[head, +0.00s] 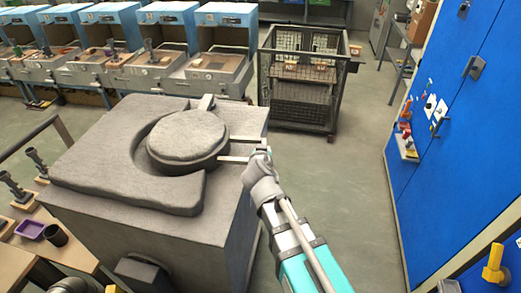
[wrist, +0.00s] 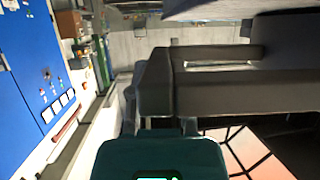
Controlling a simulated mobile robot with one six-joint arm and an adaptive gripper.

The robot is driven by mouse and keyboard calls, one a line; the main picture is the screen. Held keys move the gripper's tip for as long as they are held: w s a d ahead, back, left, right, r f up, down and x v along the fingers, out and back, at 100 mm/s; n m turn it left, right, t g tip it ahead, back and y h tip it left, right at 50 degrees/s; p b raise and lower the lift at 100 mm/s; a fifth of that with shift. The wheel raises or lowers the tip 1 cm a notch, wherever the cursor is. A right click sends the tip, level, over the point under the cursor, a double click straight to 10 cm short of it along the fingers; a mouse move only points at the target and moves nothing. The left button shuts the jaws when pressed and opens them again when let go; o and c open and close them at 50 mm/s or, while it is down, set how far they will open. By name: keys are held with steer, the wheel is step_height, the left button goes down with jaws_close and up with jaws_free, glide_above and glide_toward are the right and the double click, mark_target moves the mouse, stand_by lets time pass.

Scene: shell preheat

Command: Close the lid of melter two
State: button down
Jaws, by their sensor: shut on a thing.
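The melter (head: 95,200) is a big grey block at the left centre of the head view. Its round grey lid (head: 188,135) lies flat over the round recess in the top; I cannot tell whether it is fully seated. A two-bar handle (head: 238,140) sticks out from the lid's right side. My gripper (head: 262,157) is at the outer end of this handle and shut on it. In the wrist view grey bars (wrist: 235,94) run close in front of the camera. The fingertips are small and partly hidden. No label shows which melter this is.
A blue cabinet (head: 455,120) stands along the right side. A wire cage cart (head: 305,75) stands behind the melter. Several blue-topped stations (head: 165,40) line the back left. A bench with a purple tray (head: 30,230) is at the left. The floor between melter and cabinet is clear.

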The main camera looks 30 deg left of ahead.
steer(key=shift+s+f, duration=0.1)
steer(key=shift+s, duration=0.1)
steer(key=c, duration=0.6)
jaws_free()
steer(key=shift+o, duration=0.2)
